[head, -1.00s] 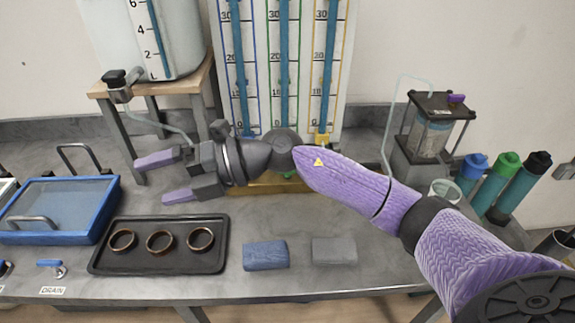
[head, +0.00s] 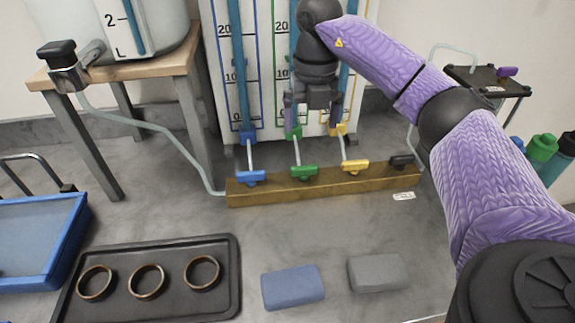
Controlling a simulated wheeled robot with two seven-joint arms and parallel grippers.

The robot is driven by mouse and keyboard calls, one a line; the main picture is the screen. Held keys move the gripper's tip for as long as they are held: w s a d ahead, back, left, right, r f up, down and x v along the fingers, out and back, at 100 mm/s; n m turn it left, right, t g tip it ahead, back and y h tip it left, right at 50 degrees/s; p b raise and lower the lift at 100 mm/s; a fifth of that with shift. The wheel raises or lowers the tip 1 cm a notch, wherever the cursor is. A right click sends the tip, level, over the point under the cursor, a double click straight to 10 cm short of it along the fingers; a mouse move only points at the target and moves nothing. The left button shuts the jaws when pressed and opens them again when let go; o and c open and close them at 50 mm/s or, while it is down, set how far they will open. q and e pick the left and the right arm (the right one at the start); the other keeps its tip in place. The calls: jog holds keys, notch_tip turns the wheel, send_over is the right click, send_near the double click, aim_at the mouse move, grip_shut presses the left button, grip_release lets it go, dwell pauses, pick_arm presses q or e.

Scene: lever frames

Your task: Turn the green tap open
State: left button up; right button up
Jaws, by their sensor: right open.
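The green tap (head: 304,172) sits on a brass manifold bar (head: 378,184), between a blue tap (head: 250,177) and a yellow tap (head: 355,166). Its handle lies crosswise, along the bar. A thin pipe rises from it to a green fitting (head: 293,132) at the foot of the middle tube. My right gripper (head: 313,118) is open and empty, with its fingers pointing down above the green tap and in front of the gauge panel. It appears apart from the tap handle. My left gripper is out of view.
A black tray (head: 222,300) with three rings, a blue block (head: 293,287) and a grey block (head: 377,273) lie in front of the bar. A wooden stand (head: 150,68) holds a tank at left. A hose joins the bar's left end. The bench between bar and blocks is clear.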

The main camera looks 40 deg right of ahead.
aim_at(304, 167)
jog(key=f, duration=0.1)
jog(key=w+f+b, duration=0.1)
jog(key=shift+w+f, duration=0.2)
jog(key=shift+f, duration=0.1)
notch_tip(304, 167, down, 9)
jog(key=b, duration=0.3)
jog(key=shift+s+f, duration=0.1)
jog(key=shift+s, duration=0.05)
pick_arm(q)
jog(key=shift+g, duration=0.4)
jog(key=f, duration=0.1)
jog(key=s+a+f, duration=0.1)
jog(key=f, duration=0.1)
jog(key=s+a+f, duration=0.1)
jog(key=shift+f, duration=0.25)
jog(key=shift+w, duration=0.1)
